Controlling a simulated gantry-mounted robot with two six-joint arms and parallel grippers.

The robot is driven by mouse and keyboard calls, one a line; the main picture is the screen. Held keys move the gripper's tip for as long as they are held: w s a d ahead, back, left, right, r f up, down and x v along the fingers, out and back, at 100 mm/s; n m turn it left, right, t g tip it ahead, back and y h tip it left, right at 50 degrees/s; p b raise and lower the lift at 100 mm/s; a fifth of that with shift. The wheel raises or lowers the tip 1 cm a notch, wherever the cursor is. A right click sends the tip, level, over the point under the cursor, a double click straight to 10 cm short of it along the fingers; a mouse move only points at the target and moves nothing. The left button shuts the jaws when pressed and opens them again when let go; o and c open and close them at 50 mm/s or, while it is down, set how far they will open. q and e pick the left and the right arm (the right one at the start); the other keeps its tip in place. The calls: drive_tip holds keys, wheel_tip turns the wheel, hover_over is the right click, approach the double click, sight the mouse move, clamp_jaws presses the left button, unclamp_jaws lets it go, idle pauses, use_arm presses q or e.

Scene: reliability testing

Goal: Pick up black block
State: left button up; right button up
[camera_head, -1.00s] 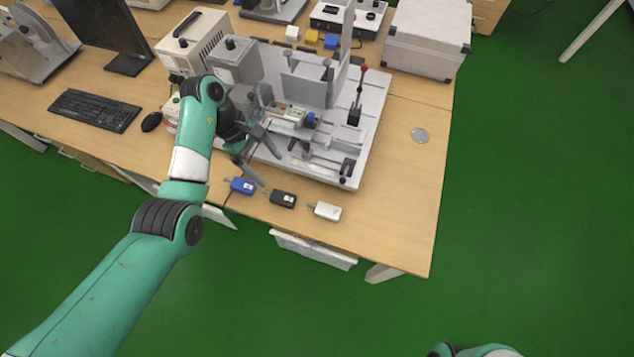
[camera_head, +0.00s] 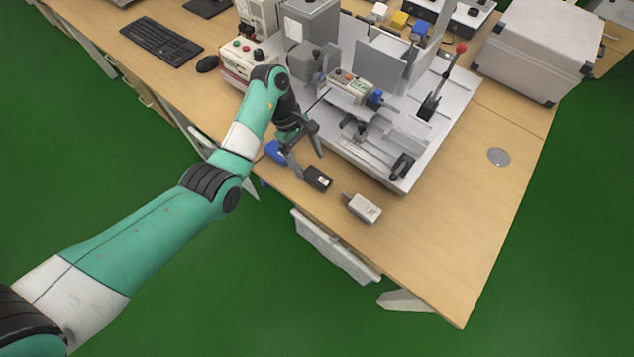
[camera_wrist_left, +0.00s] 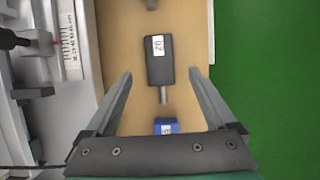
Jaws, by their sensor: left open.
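The black block (camera_head: 318,178) lies on the wooden table near its front edge, between a blue block (camera_head: 276,151) and a white block (camera_head: 363,208). In the left wrist view the black block (camera_wrist_left: 159,60) has a white label and a grey prong, and lies beyond and between the fingertips. My left gripper (camera_head: 306,164) is open and empty, just left of the black block in the head view; its fingers also frame the wrist view (camera_wrist_left: 159,75). The blue block (camera_wrist_left: 166,126) is partly hidden by the gripper body there. My right gripper is not in view.
A grey test fixture (camera_head: 395,135) with a red-tipped lever stands just behind the blocks. A control box (camera_head: 245,60) stands left of it, and a silver case (camera_head: 540,50) at the back right. The table (camera_head: 455,225) is clear at its right front.

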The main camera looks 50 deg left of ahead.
sight(317, 177)
use_arm(q)
drive_tip(key=b+x, duration=0.2)
drive_tip(key=x, duration=0.3)
drive_tip(key=shift+d+f+b, duration=0.1)
drive_tip(key=shift+d+b, duration=0.15)
drive_tip(key=shift+b, duration=0.1)
drive_tip(key=shift+a, duration=0.1)
drive_tip(key=shift+c, duration=0.9)
clamp_jaws()
drive_tip(key=shift+r, duration=0.25)
